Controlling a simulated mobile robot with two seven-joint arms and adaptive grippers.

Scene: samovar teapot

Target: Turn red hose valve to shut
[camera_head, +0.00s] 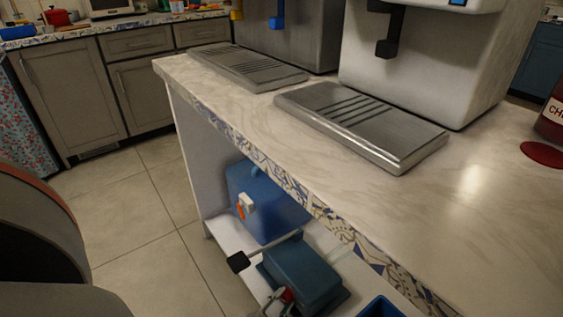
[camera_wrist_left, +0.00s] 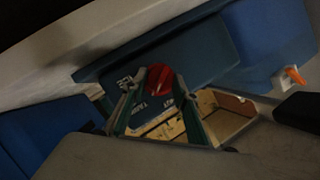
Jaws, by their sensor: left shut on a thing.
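The red valve (camera_wrist_left: 160,79) is a round red knob on a dark blue box (camera_wrist_left: 215,50) in the left wrist view. White lettering, too small to read surely, shows around the knob. My left gripper (camera_wrist_left: 158,92) has its fingers on either side of the knob and is shut on it. My left gripper (camera_head: 277,300) is at that spot, partly cut off by the frame. My right gripper is out of view.
The counter (camera_head: 215,110) overhangs the shelf. A blue container (camera_head: 262,205) with a white and orange valve (camera_head: 243,207) stands behind the teal box. A black block (camera_head: 238,262) on a thin rod juts out at the shelf's front. The tiled floor (camera_head: 140,215) is clear.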

